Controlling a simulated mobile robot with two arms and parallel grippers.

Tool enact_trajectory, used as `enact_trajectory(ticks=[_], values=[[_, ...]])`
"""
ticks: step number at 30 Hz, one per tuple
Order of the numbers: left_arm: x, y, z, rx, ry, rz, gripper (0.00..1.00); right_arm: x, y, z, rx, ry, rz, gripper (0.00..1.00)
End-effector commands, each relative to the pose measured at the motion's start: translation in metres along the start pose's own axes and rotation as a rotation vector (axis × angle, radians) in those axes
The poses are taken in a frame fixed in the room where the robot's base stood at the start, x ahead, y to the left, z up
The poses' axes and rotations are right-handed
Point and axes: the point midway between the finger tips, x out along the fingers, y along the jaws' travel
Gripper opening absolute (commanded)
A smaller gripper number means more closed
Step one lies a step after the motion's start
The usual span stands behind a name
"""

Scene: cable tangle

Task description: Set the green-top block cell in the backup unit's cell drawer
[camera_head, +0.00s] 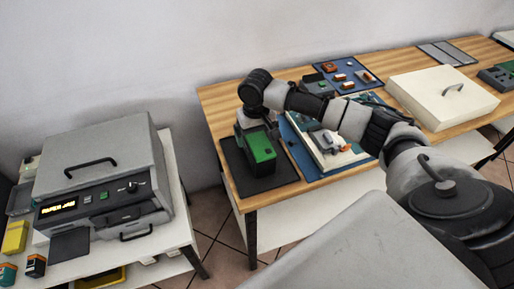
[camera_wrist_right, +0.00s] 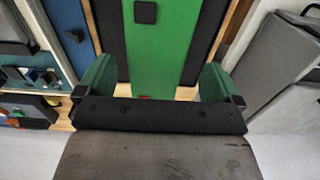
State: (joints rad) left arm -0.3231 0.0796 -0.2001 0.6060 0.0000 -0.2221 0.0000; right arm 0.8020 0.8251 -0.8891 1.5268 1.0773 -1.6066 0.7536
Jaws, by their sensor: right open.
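The green-top block cell (camera_head: 262,146) is a dark block with a bright green top on a black mat (camera_head: 277,180) at the left end of the wooden table. My right gripper (camera_head: 262,127) is over the far end of this block. In the right wrist view its green-padded fingers (camera_wrist_right: 157,82) are open, one on each side of the green top (camera_wrist_right: 165,50); I cannot tell if they touch it. The backup unit (camera_head: 100,180) is the grey box at left with a lit display. Its cell drawer (camera_head: 136,222) is low on the front; how far it is open is unclear. My left gripper is not in view.
A blue mat with a cream tray of parts (camera_head: 330,150) lies right of the block. A cream box with a handle (camera_head: 443,97) stands farther right. A yellow block (camera_head: 15,237) and small cells (camera_head: 36,266) are left of the backup unit. A floor gap (camera_head: 215,225) separates the tables.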

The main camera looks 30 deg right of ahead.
Motion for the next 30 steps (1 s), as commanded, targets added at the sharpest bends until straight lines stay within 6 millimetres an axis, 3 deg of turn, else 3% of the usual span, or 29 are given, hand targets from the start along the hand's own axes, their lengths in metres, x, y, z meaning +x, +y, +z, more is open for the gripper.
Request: enact_trajectory(ticks=[9,19,30], values=[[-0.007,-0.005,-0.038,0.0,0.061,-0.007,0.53,0.043,0.004,-0.001,-0.001,-0.002,0.001,0.96],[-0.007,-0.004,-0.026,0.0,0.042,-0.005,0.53,0.051,0.005,-0.002,-0.002,0.001,0.001,0.96],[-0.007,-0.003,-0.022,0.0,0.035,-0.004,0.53,0.051,0.005,-0.002,-0.002,0.001,0.001,0.41]])
